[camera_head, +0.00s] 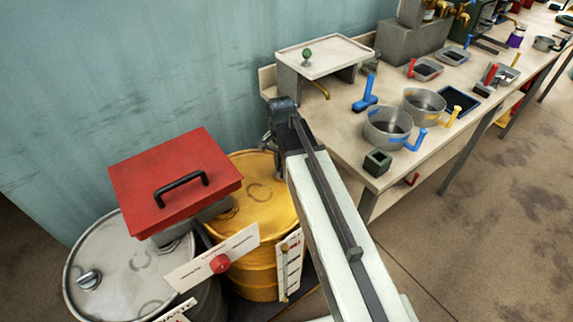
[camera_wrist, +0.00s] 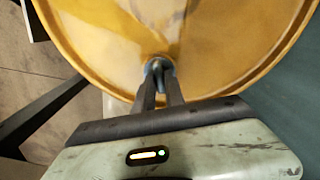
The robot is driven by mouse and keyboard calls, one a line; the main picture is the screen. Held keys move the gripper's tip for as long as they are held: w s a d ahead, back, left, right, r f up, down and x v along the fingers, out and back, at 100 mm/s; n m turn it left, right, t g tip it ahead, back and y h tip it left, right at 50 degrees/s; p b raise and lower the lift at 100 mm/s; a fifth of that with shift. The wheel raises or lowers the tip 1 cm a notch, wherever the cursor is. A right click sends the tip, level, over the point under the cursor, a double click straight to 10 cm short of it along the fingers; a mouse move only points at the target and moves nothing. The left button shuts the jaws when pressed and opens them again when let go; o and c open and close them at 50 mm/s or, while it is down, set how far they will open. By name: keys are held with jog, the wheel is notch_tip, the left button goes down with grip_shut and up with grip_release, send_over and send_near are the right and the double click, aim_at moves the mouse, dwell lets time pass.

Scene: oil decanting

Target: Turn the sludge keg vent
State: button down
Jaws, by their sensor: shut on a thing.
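The yellow keg (camera_head: 262,190) stands below the workbench's left end, with a white gauge strip (camera_head: 289,262) on its front. Its yellow lid (camera_wrist: 225,35) fills the upper part of the wrist view. My gripper (camera_wrist: 161,80) reaches to the lid near its rim, its two dark fingers close together. They are shut on a small grey vent (camera_wrist: 157,63), mostly hidden between the fingertips. How far the vent is turned cannot be told. In the head view my gripper is largely hidden behind my arm, at the keg's back right.
A grey drum (camera_head: 110,260) with a metal cap (camera_head: 89,280) stands left of the yellow keg. A red box (camera_head: 170,180) with a black handle sits above both. The workbench (camera_head: 345,130) with pots (camera_head: 388,127) is close right of my arm.

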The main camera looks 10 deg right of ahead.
jog(key=n, duration=0.6)
jog(key=shift+a+n, duration=0.3)
jog(key=n, duration=0.3)
jog(key=shift+s, duration=0.1)
jog(key=shift+d+n, duration=0.1)
jog(key=shift+n, duration=1.6)
jog(key=c, duration=1.4)
grip_release()
jog(key=shift+d, duration=0.1)
